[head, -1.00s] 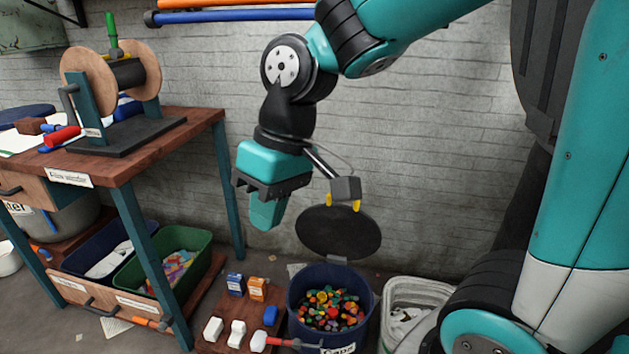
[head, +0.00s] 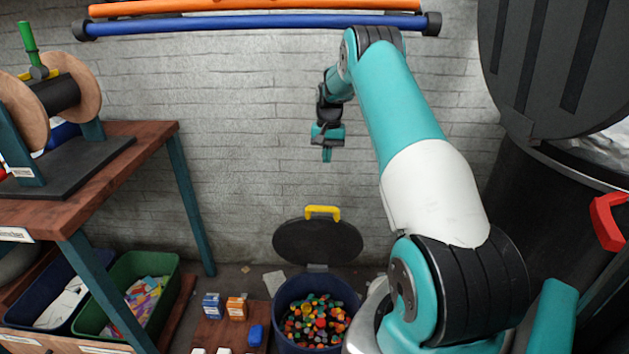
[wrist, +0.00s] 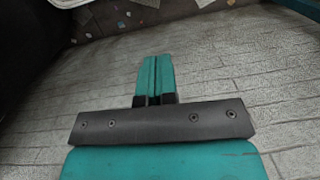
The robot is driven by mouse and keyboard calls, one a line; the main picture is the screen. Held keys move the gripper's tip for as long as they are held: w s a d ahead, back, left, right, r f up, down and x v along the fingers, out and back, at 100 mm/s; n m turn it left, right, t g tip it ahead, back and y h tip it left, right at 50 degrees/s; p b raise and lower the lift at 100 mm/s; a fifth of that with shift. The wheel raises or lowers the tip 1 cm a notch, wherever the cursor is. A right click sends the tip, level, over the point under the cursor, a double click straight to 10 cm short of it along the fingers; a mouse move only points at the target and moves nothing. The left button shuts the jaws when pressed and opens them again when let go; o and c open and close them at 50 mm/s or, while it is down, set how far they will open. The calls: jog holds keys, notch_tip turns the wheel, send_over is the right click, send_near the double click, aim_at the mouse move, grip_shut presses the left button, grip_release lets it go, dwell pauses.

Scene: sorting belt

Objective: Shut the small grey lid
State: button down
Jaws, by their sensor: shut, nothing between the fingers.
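The small grey lid (head: 318,243) is a dark round disc with a yellow handle (head: 322,211) on its edge. It stands open, raised at the back of a blue bin (head: 283,318) full of colourful caps. My gripper (head: 327,158) is up in front of the brick wall, above the lid and clear of it. In the wrist view my gripper's teal fingers (wrist: 154,62) are together with nothing between them, and the lid does not show clearly there.
A large black bin (head: 545,215) with a big raised grey lid (head: 545,60) and red handle stands at the right. A wooden bench (head: 150,135) is at the left, with a green crate (head: 165,262) below. Small boxes (head: 236,308) sit left of the blue bin.

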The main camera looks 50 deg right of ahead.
jog(key=a+f, duration=0.1)
jog(key=f, duration=0.3)
jog(key=s+a+f, duration=0.1)
jog(key=f, duration=0.3)
jog(key=a+f, duration=0.2)
jog(key=f, duration=0.2)
jog(key=shift+s+f, duration=0.1)
jog(key=shift+s, duration=0.3)
